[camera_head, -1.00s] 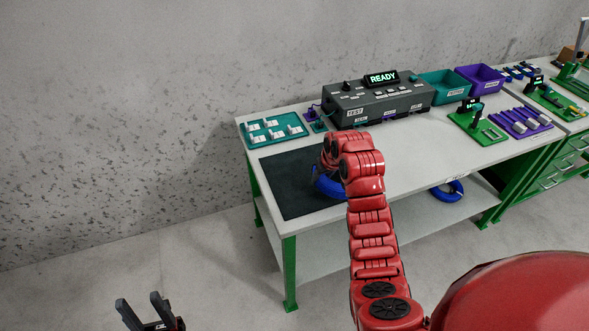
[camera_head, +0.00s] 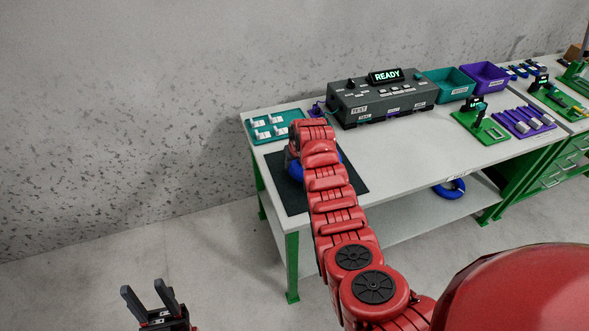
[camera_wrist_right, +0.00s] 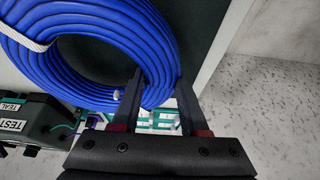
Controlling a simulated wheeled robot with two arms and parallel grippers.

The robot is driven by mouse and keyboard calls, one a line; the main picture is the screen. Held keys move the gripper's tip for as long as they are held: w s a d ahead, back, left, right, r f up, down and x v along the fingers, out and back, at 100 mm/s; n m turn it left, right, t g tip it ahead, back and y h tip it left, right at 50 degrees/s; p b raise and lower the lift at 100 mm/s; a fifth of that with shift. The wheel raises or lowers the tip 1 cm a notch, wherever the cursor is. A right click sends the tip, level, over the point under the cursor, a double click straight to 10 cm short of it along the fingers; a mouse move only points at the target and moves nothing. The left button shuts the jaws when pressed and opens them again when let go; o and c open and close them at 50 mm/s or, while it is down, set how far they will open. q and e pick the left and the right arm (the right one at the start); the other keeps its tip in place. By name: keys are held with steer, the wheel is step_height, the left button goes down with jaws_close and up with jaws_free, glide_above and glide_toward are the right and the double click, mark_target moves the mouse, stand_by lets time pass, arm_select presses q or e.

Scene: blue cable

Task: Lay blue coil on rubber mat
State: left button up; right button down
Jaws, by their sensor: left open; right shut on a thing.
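The blue coil (camera_wrist_right: 103,45) is gripped at one side of its ring by my right gripper (camera_wrist_right: 160,88) in the right wrist view. In the head view the coil (camera_head: 294,170) shows in part beside my right arm, over the dark rubber mat (camera_head: 291,200). The arm hides the right gripper and much of the coil there. I cannot tell whether the coil touches the mat. My left gripper (camera_head: 151,298) is open and empty, low at the left, away from the table.
A teal tray (camera_head: 273,128) and the grey test box (camera_head: 380,103) reading READY stand behind the mat. Teal (camera_head: 449,84) and purple bins (camera_head: 486,77) are farther right. Another blue coil (camera_head: 450,190) lies on the lower shelf.

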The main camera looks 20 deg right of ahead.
steer(key=shift+d+f+p, duration=0.1)
steer(key=shift+f+p, duration=0.3)
steer(key=shift+f, duration=1.1)
steer(key=shift+f, duration=0.15)
steer(key=shift+c, duration=2.1)
jaws_free()
